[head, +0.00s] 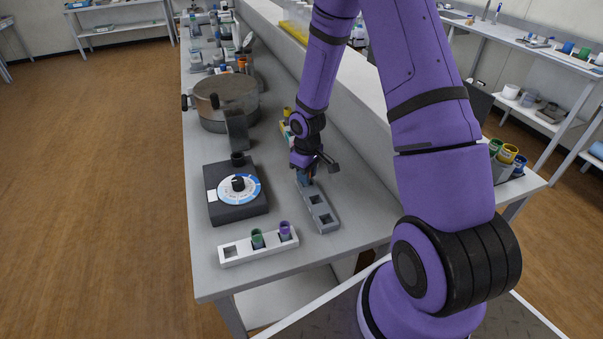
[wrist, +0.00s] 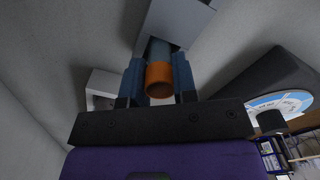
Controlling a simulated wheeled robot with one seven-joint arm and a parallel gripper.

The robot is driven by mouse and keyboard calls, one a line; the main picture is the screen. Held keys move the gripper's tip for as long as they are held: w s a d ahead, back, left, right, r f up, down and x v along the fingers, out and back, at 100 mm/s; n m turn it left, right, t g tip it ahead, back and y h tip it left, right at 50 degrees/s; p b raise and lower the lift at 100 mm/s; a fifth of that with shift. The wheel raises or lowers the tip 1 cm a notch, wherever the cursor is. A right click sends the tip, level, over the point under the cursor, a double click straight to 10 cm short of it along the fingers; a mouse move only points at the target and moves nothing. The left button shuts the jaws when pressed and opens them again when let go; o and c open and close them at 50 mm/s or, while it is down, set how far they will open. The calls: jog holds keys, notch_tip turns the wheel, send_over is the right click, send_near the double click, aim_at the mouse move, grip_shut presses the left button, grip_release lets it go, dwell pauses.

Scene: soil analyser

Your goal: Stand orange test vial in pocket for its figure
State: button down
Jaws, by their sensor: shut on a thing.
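The orange test vial (wrist: 159,79) has an orange rim and shows between my gripper's two blue fingers in the wrist view. My gripper (head: 306,180), also seen in the wrist view (wrist: 158,82), is shut on it. In the head view my gripper is at the far end of the grey block (head: 328,222), which has square pockets; two empty ones show nearer the camera. The block also shows in the wrist view (wrist: 185,14). The vial's lower end is hidden, so I cannot tell whether it is in a pocket. No figures are readable on the block.
A black device with a blue-and-white dial (head: 238,187) stands left of the block. A white rack (head: 232,259) in front holds a green vial (head: 257,239) and a purple vial (head: 285,229). A round metal pan (head: 226,100) stands farther back. A raised ledge runs along the right.

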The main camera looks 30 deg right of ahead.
jog(key=c, duration=0.9)
grip_release()
jog(key=shift+f, duration=0.1)
jog(key=s+a+r+m+t+h, duration=0.1)
jog(key=s+r, duration=0.1)
jog(key=r, duration=1)
jog(key=s+a+r, duration=0.1)
jog(key=s+r, duration=0.1)
jog(key=r, duration=0.9)
jog(key=s+a+r+m+t, duration=0.1)
jog(key=s+a+r+t, duration=0.1)
jog(key=s+r, duration=0.6)
jog(key=s+a+r+m+t+y, duration=0.1)
jog(key=s+a+r+m+t, duration=0.1)
jog(key=s+r, duration=0.7)
jog(key=shift+s+a+r, duration=0.3)
jog(key=shift+s+a, duration=0.2)
jog(key=shift+s, duration=1.85)
